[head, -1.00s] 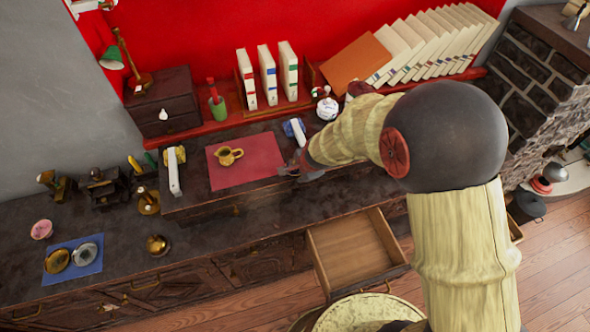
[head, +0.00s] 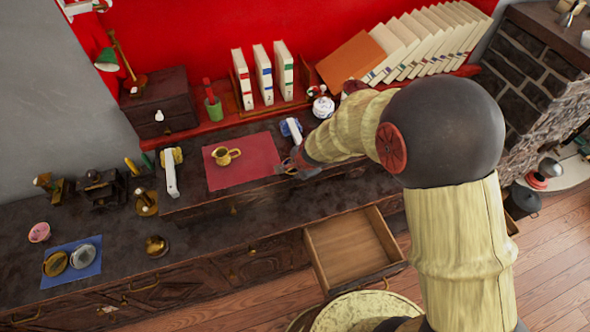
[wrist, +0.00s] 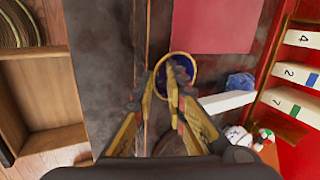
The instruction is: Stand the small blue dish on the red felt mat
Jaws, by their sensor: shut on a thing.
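The small blue dish (wrist: 181,69) has a dark blue inside and a yellow rim. In the wrist view my gripper (wrist: 172,88) is shut on its near side, and the fingers cover part of it. The red felt mat (wrist: 212,25) lies just beyond the dish in that view, and the dish looks apart from it. In the head view my gripper (head: 287,167) is at the right edge of the red mat (head: 259,153); the dish is too small and covered there to make out clearly. Its height above the counter is unclear.
A gold pitcher (head: 226,156) stands on the left part of the mat. A white-and-blue object (head: 291,129) lies behind my gripper, and a white block (head: 171,173) is left of the mat. An open drawer (head: 350,247) juts out in front.

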